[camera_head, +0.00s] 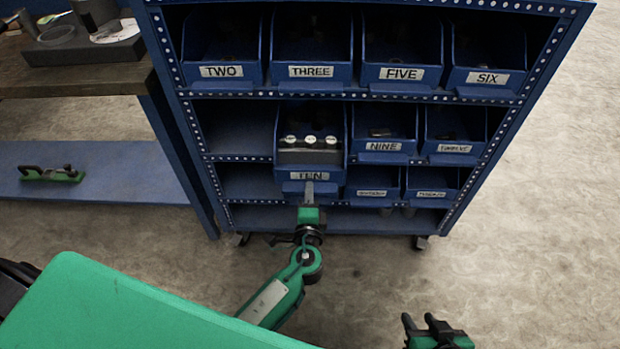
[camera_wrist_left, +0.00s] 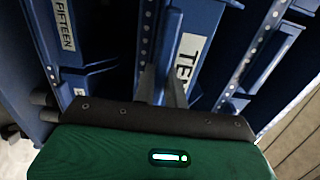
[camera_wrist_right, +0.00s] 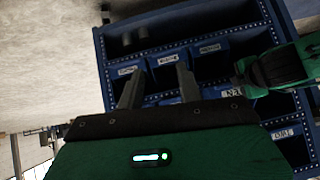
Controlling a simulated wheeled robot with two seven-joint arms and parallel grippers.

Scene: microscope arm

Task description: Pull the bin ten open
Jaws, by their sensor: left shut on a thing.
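Bin ten (camera_head: 311,160) is a blue bin in the middle row of the blue rack, with several white-capped items inside. Its front stands out ahead of the neighbouring bins, so it is at least partly pulled out. My left gripper (camera_head: 309,187) is at its front wall, by the TEN label, and is shut on it. In the left wrist view the fingers (camera_wrist_left: 163,90) straddle the bin's front wall beside the TEN label (camera_wrist_left: 188,58). My right gripper (camera_head: 430,324) is low at the right, away from the rack, open and empty; its spread fingers show in the right wrist view (camera_wrist_right: 158,85).
The rack (camera_head: 240,218) stands on casters and holds other labelled bins, such as bin nine (camera_head: 384,146) right beside bin ten. A workbench (camera_head: 75,80) with a lower blue shelf (camera_head: 115,178) stands at the left. The floor (camera_head: 540,220) at the right is clear.

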